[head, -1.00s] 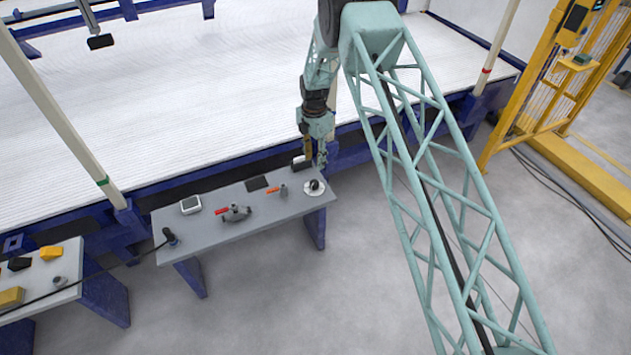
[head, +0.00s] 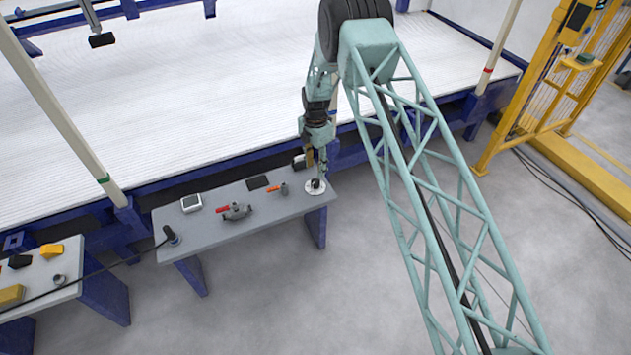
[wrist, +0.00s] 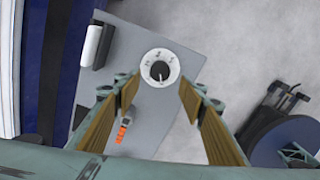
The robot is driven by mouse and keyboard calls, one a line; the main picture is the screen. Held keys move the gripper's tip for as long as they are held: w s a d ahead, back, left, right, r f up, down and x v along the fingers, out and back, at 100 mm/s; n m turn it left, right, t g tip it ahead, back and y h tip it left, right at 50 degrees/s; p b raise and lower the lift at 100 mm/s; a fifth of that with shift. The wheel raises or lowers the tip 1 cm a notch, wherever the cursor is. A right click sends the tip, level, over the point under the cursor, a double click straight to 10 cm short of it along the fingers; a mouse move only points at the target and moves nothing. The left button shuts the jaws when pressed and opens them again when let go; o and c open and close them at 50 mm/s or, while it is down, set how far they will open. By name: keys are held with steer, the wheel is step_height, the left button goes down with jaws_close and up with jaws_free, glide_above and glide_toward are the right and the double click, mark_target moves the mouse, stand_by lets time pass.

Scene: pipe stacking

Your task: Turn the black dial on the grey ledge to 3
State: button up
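The black dial (wrist: 160,71) sits on a round white disc with dark markings (wrist: 146,64) on the grey ledge (wrist: 152,104). The markings are too small to read surely. In the head view the white disc (head: 309,188) is at the ledge's right end, with the dial partly hidden by my gripper. My gripper (head: 318,177) points down above the dial. In the wrist view my gripper (wrist: 158,88) has its two fingers with tan pads spread apart, one each side of the dial in the picture. Nothing is between the pads. I cannot tell the height gap to the dial.
On the ledge are a white-framed device (head: 191,203), a grey tool with a red handle (head: 237,212), a dark flat pad (head: 257,182) and an orange-handled item (wrist: 123,131). A black and white object (wrist: 95,45) stands near the ledge's back edge. Open floor lies to the right.

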mark_target(315, 181)
steer(key=shift+f+b, duration=0.45)
steer(key=shift+f, duration=3.9)
steer(key=shift+c, duration=0.7)
steer(key=c, duration=0.7)
